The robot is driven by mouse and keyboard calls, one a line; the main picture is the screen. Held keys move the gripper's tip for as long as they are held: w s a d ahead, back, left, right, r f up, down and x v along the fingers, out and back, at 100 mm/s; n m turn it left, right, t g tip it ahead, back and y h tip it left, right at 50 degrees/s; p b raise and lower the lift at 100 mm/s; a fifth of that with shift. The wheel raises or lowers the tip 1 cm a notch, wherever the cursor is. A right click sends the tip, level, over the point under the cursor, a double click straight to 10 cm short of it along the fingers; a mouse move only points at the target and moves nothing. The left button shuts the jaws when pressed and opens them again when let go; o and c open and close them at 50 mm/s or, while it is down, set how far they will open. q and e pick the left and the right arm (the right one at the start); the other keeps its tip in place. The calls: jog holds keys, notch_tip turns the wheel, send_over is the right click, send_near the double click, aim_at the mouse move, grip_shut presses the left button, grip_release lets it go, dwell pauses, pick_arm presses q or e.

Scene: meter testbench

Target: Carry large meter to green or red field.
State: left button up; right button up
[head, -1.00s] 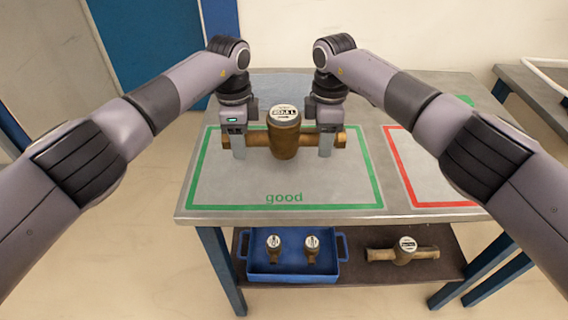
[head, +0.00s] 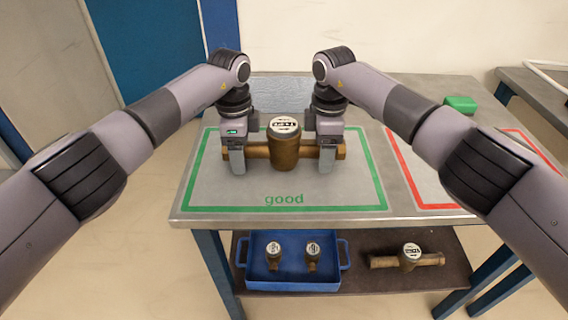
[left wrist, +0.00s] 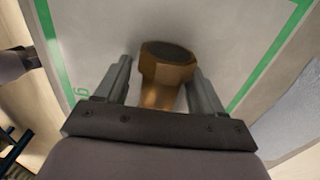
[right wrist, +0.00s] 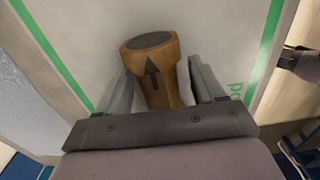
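The large meter (head: 285,151) is brass, with a thick round body, a white dial on top and a pipe stub on each side. It stands upright inside the green field (head: 325,207), low at the table surface. My left gripper (head: 238,162) straddles its left pipe end, and my right gripper (head: 327,160) straddles its right end. The left wrist view shows the hex pipe end (left wrist: 168,68) between the fingers, and the right wrist view shows the other end, marked with an arrow (right wrist: 152,70). Narrow gaps show beside the pipe in both wrist views, so both grippers look open around it.
The red field (head: 435,206) lies right of the green one, partly behind my right arm. A green object (head: 460,104) sits at the table's back right. On the lower shelf are a blue tray (head: 290,286) with two small meters and another brass meter (head: 408,260).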

pick_arm(q)
notch_tip(320, 180, up, 11)
jog(key=shift+r, duration=0.5)
pick_arm(e)
jog(key=shift+r, duration=0.15)
notch_tip(320, 180, up, 12)
jog(key=shift+f, duration=0.2)
dwell(0.5)
